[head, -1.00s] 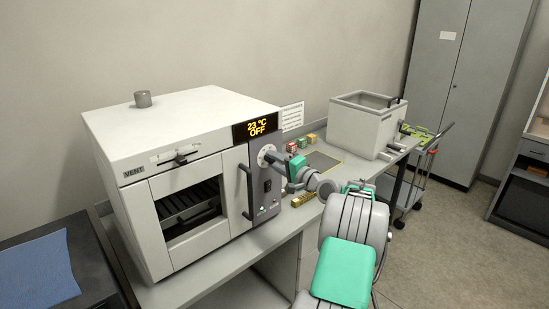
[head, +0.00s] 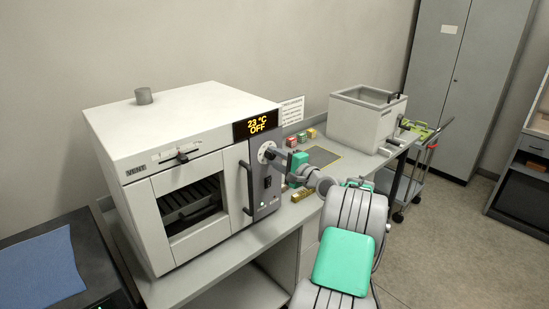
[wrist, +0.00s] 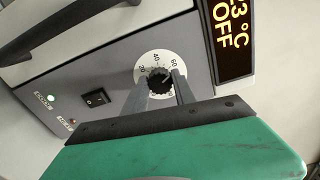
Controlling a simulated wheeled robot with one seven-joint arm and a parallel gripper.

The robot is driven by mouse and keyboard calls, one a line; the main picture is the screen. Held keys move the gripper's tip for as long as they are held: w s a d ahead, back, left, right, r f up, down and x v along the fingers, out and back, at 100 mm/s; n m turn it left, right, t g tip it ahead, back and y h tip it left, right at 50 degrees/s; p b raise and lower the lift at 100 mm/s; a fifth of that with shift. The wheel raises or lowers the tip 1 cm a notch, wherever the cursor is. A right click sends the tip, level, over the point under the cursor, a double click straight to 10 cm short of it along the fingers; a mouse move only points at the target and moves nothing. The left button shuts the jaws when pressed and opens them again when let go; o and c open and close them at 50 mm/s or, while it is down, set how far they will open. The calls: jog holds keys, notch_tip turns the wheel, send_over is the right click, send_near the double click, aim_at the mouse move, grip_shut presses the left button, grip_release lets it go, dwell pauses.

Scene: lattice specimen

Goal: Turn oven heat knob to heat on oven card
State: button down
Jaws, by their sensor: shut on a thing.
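The oven (head: 195,175) is a white box on the bench, with a window in its door and a grey control panel at its right. Its display (head: 256,125) reads 23 °C and OFF; it also shows in the wrist view (wrist: 225,35). The black heat knob (wrist: 159,81) sits on a white numbered dial (wrist: 152,63), with 20, 40 and 60 readable. My gripper (wrist: 160,88) is shut on the knob, a finger at each side. In the head view my gripper (head: 276,156) covers part of the dial. The oven card (head: 292,110) stands behind the oven's right side, its text too small to read.
A black rocker switch (wrist: 95,98) and a lit green lamp (wrist: 50,98) are on the panel. The door handle (head: 247,188) sticks out left of my gripper. Small coloured boxes (head: 300,137), a brass block (head: 301,195) and a grey bath (head: 366,118) stand on the bench.

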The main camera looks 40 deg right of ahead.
jog(key=c, duration=1)
grip_release()
jog(key=shift+d, duration=0.1)
jog(key=s+b, duration=0.2)
jog(key=s, duration=0.6)
jog(key=shift+d, duration=0.1)
jog(key=shift+w, duration=0.1)
